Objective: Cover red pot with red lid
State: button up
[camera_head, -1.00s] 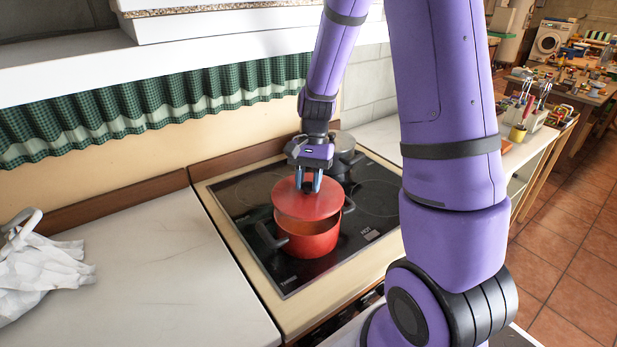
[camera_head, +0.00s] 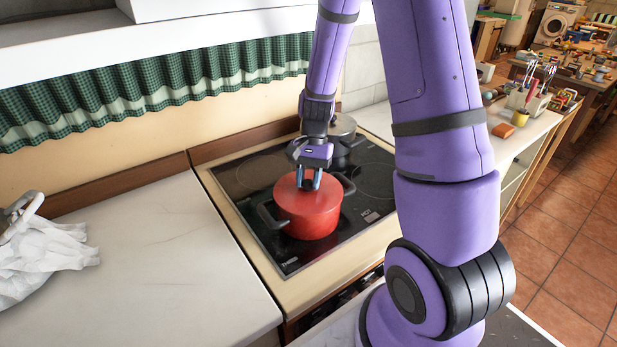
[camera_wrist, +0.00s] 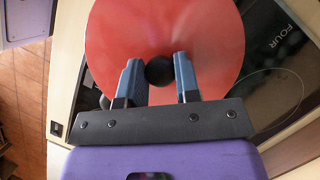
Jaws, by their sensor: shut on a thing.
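The red pot (camera_head: 309,220) with dark handles stands on the black glass cooktop. The red lid (camera_head: 295,190) lies over the pot's mouth and looks level in the head view; I cannot tell whether its rim is fully seated. My gripper (camera_head: 308,185) points down from above and is shut on the lid's dark round knob. In the wrist view the knob (camera_wrist: 159,71) sits between the two fingertips (camera_wrist: 159,75), with the red lid (camera_wrist: 195,35) spread out below. The pot is hidden under the lid in the wrist view.
A dark pot with a metal lid (camera_head: 343,128) stands behind the red pot on the cooktop (camera_head: 262,225). The white counter (camera_head: 140,250) to the left is mostly clear, with crumpled white cloth or paper (camera_head: 40,258) at its left edge. A shelf overhangs the back.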

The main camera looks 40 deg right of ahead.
jog(key=o, duration=1.1)
jog(key=shift+c, duration=0.2)
jog(key=v, duration=0.7)
jog(key=shift+r, duration=0.3)
jog(key=s+a+r+n+t+h, duration=0.1)
jog(key=s+a+r+n+t, duration=0.2)
jog(key=r, duration=0.4)
jog(key=s+a+r+n+t+h, duration=0.1)
jog(key=s+a+r+n, duration=0.1)
jog(key=s+r, duration=0.45)
jog(key=s+a+r+n+t+h, duration=0.1)
jog(key=s+r+n+t, duration=0.3)
jog(key=s+r, duration=0.4)
jog(key=shift+s+a+n+h, duration=0.3)
jog(key=shift+s+a+n, duration=0.2)
jog(key=shift+s+a, duration=0.55)
